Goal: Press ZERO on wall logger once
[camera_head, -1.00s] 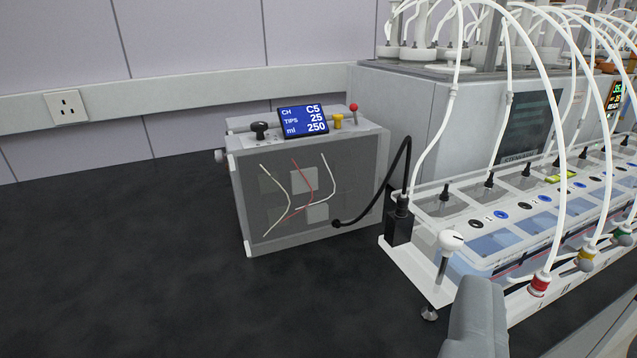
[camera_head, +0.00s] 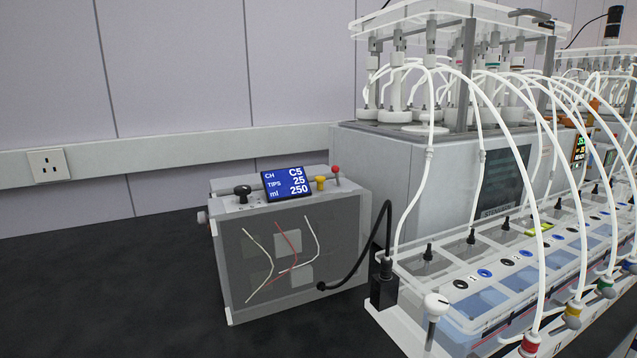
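A grey logger box (camera_head: 292,258) stands on the dark bench at the centre left, in front of the back wall. Its blue display (camera_head: 289,184) reads CH C5, TIPS 25, ml 250. On its top are a black knob (camera_head: 242,193), a yellow knob (camera_head: 320,183) and a red-tipped lever (camera_head: 335,174). I cannot see any label reading ZERO. Whether this box is the wall logger, I cannot tell. My gripper is not in view.
A white rack of clear cells (camera_head: 500,258) with several curved white tubes fills the right. Behind it stands a grey bath (camera_head: 400,178) with bottles on top. A black cable (camera_head: 372,253) links box and rack. A wall socket (camera_head: 48,166) is at left. The left bench (camera_head: 110,280) is clear.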

